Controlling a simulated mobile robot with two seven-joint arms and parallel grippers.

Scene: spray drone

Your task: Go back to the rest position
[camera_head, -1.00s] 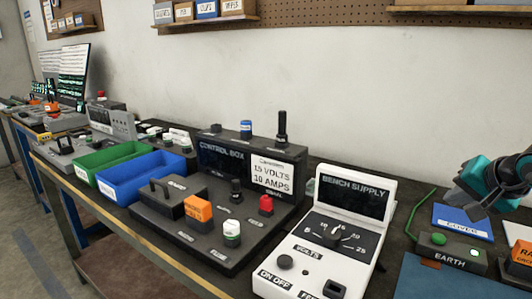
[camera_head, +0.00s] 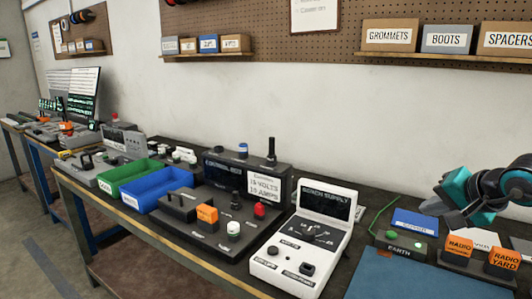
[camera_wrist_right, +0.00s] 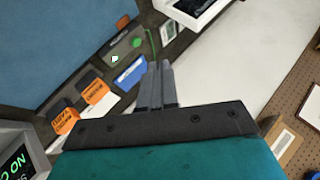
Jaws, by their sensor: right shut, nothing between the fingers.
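My right gripper (camera_head: 448,212) hangs at the right of the head view, above the bench by the EARTH block (camera_head: 404,246), touching nothing that I can see. It has a teal body and dark joints. In the right wrist view its two grey fingers (camera_wrist_right: 160,86) are together, with nothing between them. Beyond them lie a blue labelled block (camera_wrist_right: 130,73) and the EARTH block with a green button. My left gripper is in neither view.
The white bench supply (camera_head: 305,240) stands mid-bench, left of the gripper. Left of it are the control box (camera_head: 215,172), a blue bin (camera_head: 133,197) and a green bin (camera_head: 104,188). Orange radio blocks (camera_head: 459,247) sit at the right. A shelf of boxes (camera_head: 390,35) hangs above.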

